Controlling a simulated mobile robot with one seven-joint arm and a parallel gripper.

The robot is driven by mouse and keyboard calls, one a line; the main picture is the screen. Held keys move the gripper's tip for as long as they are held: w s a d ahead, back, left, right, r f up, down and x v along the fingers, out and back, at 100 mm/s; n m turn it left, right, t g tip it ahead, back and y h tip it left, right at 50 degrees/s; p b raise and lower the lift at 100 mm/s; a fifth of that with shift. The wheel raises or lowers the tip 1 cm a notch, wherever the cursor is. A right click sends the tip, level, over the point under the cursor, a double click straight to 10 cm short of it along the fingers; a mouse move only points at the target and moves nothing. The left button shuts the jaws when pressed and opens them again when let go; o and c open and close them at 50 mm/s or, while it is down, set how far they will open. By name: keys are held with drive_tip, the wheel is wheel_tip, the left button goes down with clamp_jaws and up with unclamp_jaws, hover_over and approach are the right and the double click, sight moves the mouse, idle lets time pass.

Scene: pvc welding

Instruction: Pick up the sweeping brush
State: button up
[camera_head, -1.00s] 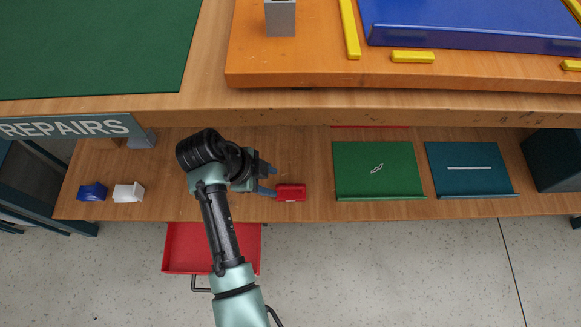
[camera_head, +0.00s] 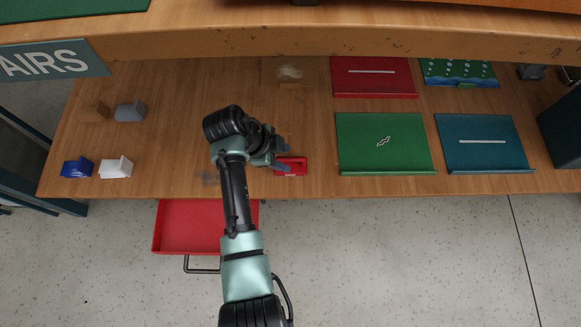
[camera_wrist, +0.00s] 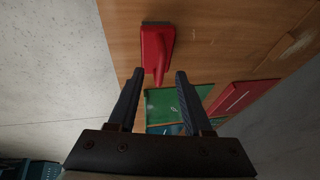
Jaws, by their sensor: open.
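The sweeping brush appears to be the red tool (camera_head: 291,165) lying on the lower wooden shelf, near its front edge. In the wrist view the brush (camera_wrist: 157,42) shows a wide red block with a red handle pointing towards my gripper. My gripper (camera_head: 285,156) is open and empty, just left of the brush in the head view and partly over it. In the wrist view the handle's end lies between the two fingertips of my gripper (camera_wrist: 160,72) in the picture. The gap in depth cannot be told, and I see no grip on it.
A green panel (camera_head: 385,143), teal panel (camera_head: 485,142) and red panel (camera_head: 373,77) lie to the right. Blue (camera_head: 76,167) and white blocks (camera_head: 116,167) sit left. A red tray (camera_head: 190,228) is below the shelf's front. The upper bench edge (camera_head: 300,42) overhangs behind.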

sight(290, 164)
drive_tip(key=b+x, duration=0.1)
drive_tip(key=x, duration=0.1)
drive_tip(key=shift+f, duration=0.3)
drive_tip(key=shift+w+r, duration=0.1)
drive_tip(key=shift+c, duration=0.2)
clamp_jaws()
idle(0.9)
